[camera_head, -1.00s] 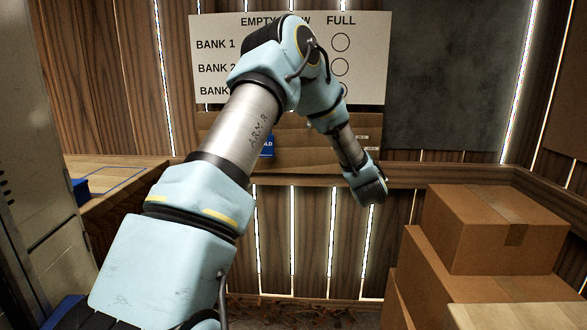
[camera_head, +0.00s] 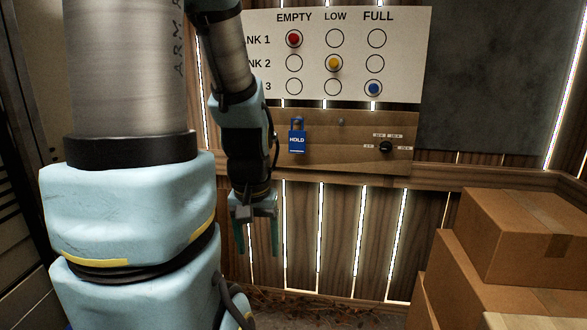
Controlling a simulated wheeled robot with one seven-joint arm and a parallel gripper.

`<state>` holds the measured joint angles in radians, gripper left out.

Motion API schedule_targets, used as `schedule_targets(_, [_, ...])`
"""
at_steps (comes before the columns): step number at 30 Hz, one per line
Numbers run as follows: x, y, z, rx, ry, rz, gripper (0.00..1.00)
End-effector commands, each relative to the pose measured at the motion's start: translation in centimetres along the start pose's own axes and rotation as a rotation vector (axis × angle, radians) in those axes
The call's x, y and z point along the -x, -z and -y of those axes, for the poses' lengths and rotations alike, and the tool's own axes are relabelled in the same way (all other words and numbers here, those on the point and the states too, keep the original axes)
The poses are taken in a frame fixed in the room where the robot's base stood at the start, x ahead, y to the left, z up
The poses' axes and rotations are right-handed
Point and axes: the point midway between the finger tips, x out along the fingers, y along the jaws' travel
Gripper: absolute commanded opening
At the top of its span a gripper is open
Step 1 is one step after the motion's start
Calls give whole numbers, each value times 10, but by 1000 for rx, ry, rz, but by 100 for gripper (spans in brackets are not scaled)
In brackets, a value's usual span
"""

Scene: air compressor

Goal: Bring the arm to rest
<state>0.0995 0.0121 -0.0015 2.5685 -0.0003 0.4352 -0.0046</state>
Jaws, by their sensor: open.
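My arm fills the left of the head view, with its upper part close to the camera and its forearm hanging down. My gripper (camera_head: 258,238) points downward in front of the slatted wooden wall. Its two greenish fingers are apart, and nothing shows between them. It is left of and below a blue padlock-shaped tag marked HOLD (camera_head: 297,139), apart from it in the picture.
A white board (camera_head: 408,50) carries a red peg (camera_head: 294,39), a yellow peg (camera_head: 334,63) and a blue peg (camera_head: 374,88). A cardboard-brown panel (camera_head: 350,160) below has a black knob (camera_head: 386,147). Stacked boxes (camera_head: 500,237) stand at right.

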Motion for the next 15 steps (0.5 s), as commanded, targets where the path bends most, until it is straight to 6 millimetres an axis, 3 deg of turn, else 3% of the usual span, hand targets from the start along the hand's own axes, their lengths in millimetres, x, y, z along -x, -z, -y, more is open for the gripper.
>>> schedule_targets(1, [21, 7, -2, -3, -2, -9, 72])
schedule_targets(15, [122, 22, -3, -3, -3, -12, 72])
